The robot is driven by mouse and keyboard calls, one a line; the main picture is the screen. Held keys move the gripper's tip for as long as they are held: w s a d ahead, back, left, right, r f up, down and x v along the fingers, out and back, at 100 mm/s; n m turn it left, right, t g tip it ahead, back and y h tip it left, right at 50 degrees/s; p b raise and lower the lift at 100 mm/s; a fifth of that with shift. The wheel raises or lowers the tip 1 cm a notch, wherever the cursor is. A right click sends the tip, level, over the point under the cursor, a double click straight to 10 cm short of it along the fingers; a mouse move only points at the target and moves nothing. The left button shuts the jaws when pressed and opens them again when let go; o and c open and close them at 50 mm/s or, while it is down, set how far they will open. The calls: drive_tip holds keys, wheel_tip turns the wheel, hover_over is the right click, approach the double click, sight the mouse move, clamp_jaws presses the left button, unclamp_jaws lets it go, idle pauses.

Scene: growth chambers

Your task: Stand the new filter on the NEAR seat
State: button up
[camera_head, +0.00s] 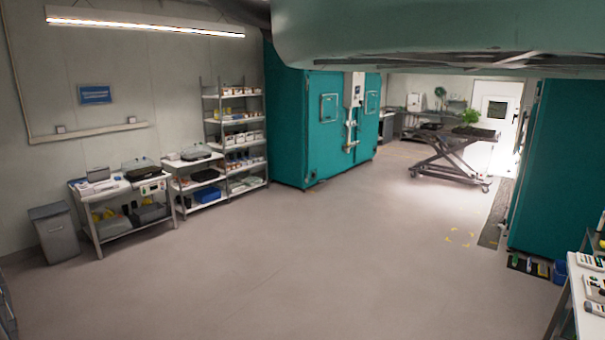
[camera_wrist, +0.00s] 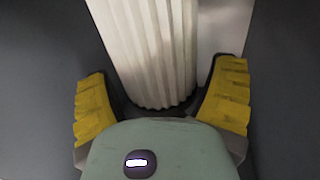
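A white pleated filter (camera_wrist: 152,50) shows in the wrist view, running from the top edge down to between the fingers of my gripper (camera_wrist: 165,75). The two yellow-padded fingers are spread wide, one on each side of it. A gap shows between the filter and the right finger; the left finger is closer to it, and I see no clear contact. I cannot tell whether this is the new filter. Its far end is out of frame. Neither the near seat nor my gripper can be made out in the head view.
In the head view, teal chambers (camera_head: 290,120) stand at the back, and another teal cabinet (camera_head: 560,170) stands right. Shelves (camera_head: 238,157) and a bench (camera_head: 120,188) line the left wall. A cart (camera_head: 450,160) stands far back. The middle floor (camera_head: 290,260) is clear.

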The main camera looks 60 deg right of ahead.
drive_tip(key=shift+o, duration=1)
drive_tip(key=shift+r+p, duration=0.25)
drive_tip(key=shift+p, duration=0.15)
drive_tip(key=b+v, duration=0.2)
drive_tip(key=v, duration=1)
drive_tip(key=shift+b, duration=0.3)
drive_tip(key=shift+d+f, duration=0.1)
drive_tip(key=shift+w, duration=0.2)
